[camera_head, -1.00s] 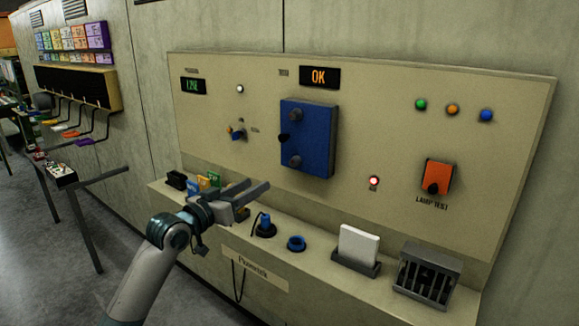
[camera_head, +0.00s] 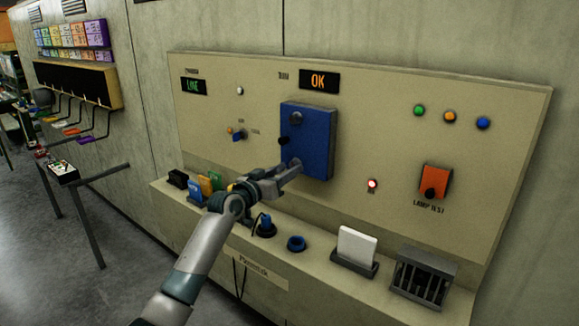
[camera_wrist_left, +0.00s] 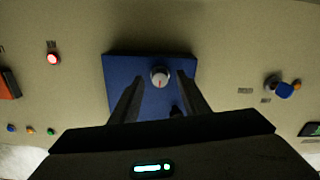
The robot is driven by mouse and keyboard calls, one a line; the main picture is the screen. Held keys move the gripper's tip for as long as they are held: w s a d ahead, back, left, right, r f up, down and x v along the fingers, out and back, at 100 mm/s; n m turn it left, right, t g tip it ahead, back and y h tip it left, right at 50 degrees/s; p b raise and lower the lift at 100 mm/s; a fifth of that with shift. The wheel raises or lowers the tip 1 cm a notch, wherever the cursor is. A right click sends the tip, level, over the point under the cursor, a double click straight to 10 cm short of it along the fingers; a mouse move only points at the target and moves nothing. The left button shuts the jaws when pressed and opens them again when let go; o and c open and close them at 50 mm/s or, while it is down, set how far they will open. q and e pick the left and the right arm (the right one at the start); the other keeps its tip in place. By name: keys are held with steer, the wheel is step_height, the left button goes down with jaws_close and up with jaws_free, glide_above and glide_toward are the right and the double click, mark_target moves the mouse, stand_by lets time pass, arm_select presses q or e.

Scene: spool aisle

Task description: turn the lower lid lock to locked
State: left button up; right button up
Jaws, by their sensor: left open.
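The blue lid (camera_head: 318,140) is mounted on the beige panel, with a dark upper lock knob (camera_head: 296,117) and a black handle (camera_head: 283,141) at its left edge. My left gripper (camera_head: 292,168) is at the lower part of the lid and hides the lower lock in the head view. In the left wrist view, which is upside down, the lower lid lock (camera_wrist_left: 160,76) is a round pale knob with a small red mark. My left gripper (camera_wrist_left: 159,88) is open, its fingers on either side of the knob and apart from it.
A red lit lamp (camera_head: 372,184) and an orange lamp test switch (camera_head: 435,182) are to the right. Below, a ledge holds a blue plug (camera_head: 265,226), a blue ring (camera_head: 296,243), a white card (camera_head: 357,246) and a dark cage (camera_head: 424,279).

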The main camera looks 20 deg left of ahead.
arm_select(q)
steer(key=shift+x, duration=0.8)
steer(key=shift+c, duration=0.7)
jaws_close()
